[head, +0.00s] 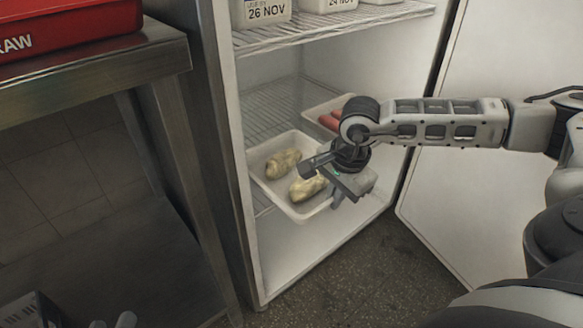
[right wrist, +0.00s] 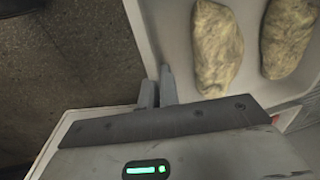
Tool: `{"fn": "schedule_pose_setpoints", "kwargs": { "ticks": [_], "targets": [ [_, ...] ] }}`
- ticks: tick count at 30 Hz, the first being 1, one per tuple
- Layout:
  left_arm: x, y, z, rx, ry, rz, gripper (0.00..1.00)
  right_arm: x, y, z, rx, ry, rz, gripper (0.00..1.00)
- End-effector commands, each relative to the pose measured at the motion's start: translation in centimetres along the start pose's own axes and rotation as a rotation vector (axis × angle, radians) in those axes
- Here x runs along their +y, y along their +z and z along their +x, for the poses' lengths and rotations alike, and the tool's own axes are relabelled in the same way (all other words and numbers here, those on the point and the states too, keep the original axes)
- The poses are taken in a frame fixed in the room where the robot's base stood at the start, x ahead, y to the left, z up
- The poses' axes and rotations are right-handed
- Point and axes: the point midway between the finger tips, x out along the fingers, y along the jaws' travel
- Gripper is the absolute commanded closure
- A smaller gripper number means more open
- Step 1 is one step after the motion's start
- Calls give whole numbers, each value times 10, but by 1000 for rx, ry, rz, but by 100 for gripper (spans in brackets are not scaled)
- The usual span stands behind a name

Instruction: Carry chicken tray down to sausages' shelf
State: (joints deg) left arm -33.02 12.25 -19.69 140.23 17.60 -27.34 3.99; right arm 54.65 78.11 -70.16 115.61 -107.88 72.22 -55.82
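The white chicken tray (head: 262,187) holds two pale pieces of chicken (head: 283,163) and is at the lower wire shelf of the open fridge, beside and in front of the sausage tray. Whether its base rests on the wires is hard to tell. The sausage tray (head: 312,110) with red sausages (head: 328,122) is partly hidden by my right arm. My right gripper (head: 325,183) is at the chicken tray's near right rim. In the right wrist view its fingers (right wrist: 158,88) are closed on that rim. Part of my left gripper (head: 112,322) shows at the bottom left, away from the fridge.
The upper wire shelf (head: 330,37) carries white containers with date labels (head: 265,12). The open fridge door (head: 500,210) stands on the right. A steel table (head: 100,62) with a red tray (head: 60,25) stands on the left. The floor in front is clear.

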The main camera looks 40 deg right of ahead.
Motion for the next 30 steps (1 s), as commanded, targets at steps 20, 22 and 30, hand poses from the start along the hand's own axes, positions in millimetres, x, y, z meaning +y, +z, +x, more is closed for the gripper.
{"fn": "schedule_pose_setpoints", "kwargs": {
  "ticks": [20, 22, 30],
  "targets": [
    [7, -3, 3, 71, 69, -107, 64, -123, 0, 20, 0, -4, -1, 100],
    [6, -2, 3, 79, 72, -110, 64, -121, 0, 27, 0, -3, -1, 100],
    [9, -32, 7, 225, 106, -3, 64, -117, 0, 54, -1, -5, 0, 100]
  ]
}}
